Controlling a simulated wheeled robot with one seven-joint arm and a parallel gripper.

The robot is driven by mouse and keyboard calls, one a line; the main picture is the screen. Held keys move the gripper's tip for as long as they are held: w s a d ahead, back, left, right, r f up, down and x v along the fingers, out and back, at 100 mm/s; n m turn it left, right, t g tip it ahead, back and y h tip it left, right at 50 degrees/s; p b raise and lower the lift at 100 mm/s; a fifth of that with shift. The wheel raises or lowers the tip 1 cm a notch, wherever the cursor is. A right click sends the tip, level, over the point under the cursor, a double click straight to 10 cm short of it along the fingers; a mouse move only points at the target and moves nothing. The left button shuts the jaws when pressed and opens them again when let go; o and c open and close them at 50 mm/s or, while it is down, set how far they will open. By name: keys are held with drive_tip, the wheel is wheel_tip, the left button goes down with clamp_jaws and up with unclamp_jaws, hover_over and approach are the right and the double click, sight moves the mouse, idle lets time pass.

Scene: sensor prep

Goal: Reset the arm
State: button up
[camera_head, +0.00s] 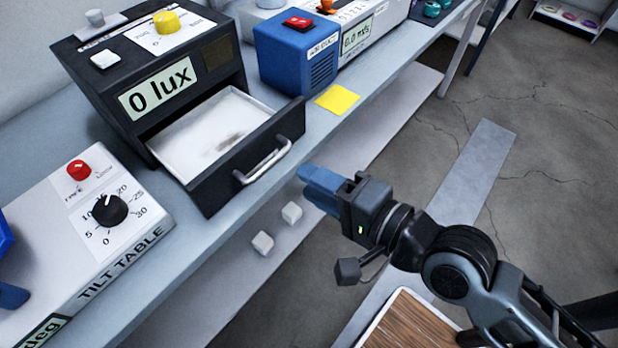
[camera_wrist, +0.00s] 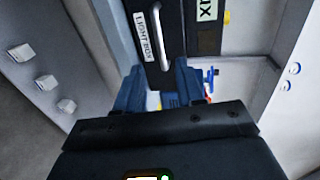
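My gripper (camera_head: 318,188) is in the air in front of the bench, to the right of the open drawer (camera_head: 206,205) of the black light box (camera_head: 215,52). Its blue fingers point left, toward the bench edge. In the wrist view the two fingers of my gripper (camera_wrist: 160,88) stand apart with nothing held between them. Beyond them show the drawer front, labelled "LIGHT BOX" (camera_wrist: 157,38), and its metal handle. My arm reaches in from the lower right and is bent.
The drawer juts past the bench edge near my gripper. A tilt table (camera_head: 130,230), a blue device (camera_head: 295,55) and a yellow note (camera_head: 337,99) are on the bench. Small white cubes (camera_head: 291,212) lie on the shelf below. A wooden-topped surface (camera_head: 410,325) is under my arm.

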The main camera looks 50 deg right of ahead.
idle(0.5)
drive_tip(key=s+a+r+n, duration=0.1)
drive_tip(key=s+n, duration=1.6)
drive_tip(key=s, duration=0.1)
drive_tip(key=shift+s+r+n+g+h, duration=0.2)
drive_tip(key=shift+r+n+g+h, duration=0.1)
drive_tip(key=shift+r+g, duration=0.1)
